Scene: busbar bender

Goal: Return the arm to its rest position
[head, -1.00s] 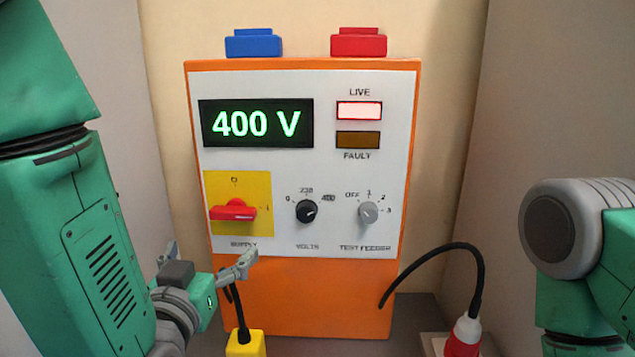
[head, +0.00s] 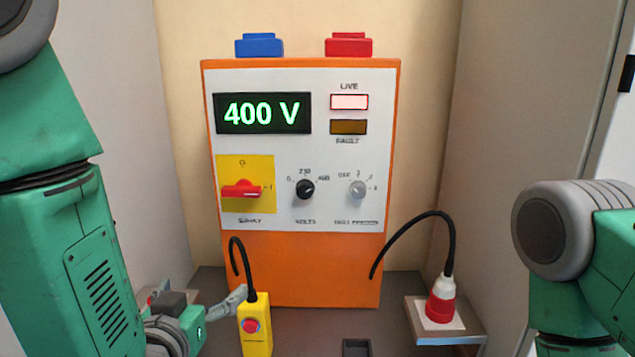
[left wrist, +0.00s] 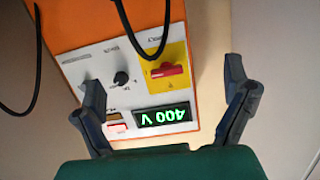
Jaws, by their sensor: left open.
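My left gripper (head: 196,298) is at the lower left of the head view, in front of and below the orange panel. Its fingers are spread with nothing between them, as the left wrist view (left wrist: 165,88) also shows. The panel (head: 310,265) has a display (head: 262,113) reading 400 V and a lit LIVE lamp (head: 349,102); the FAULT lamp (head: 348,127) is dark. The red supply switch (head: 243,189) lies roughly horizontal, toward I. The gripper is clear of the switch and the knobs. My right gripper is out of view; only part of the right arm shows.
A red and white plug (head: 441,300) rests on a small shelf (head: 470,335) at right. Blue (head: 259,46) and red (head: 349,46) blocks top the panel. Walls flank both sides.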

